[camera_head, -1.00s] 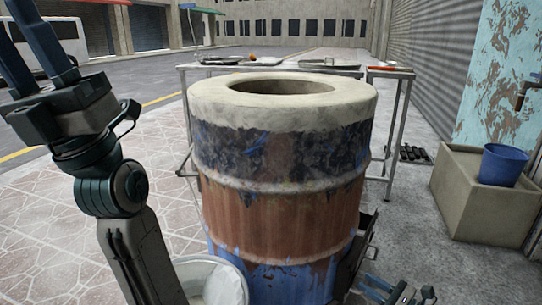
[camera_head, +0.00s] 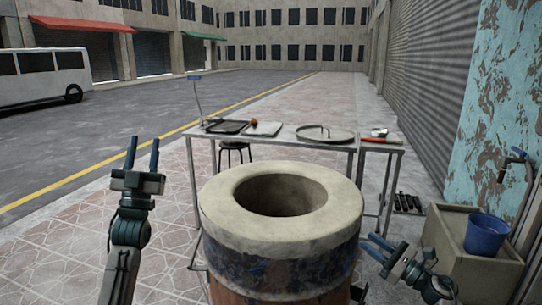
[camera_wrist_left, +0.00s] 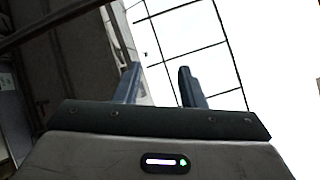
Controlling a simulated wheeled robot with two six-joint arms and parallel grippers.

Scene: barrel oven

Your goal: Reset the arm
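My left gripper (camera_head: 143,153) is raised to the left of the barrel oven, fingers pointing up. Its two blue fingers stand apart with nothing between them. In the left wrist view the same gripper (camera_wrist_left: 158,84) shows its fingers apart against a bright background with dark grid lines. My right gripper (camera_head: 370,247) is to the right of the barrel oven, fingers pointing left and apart, empty. The barrel oven (camera_head: 225,225) has a pale round rim and an open dark mouth, and stands between the two arms.
A metal table (camera_head: 290,134) behind the oven holds a dark tray (camera_head: 227,127), a round lid (camera_head: 325,133) and small items. Paving left of the oven is clear.

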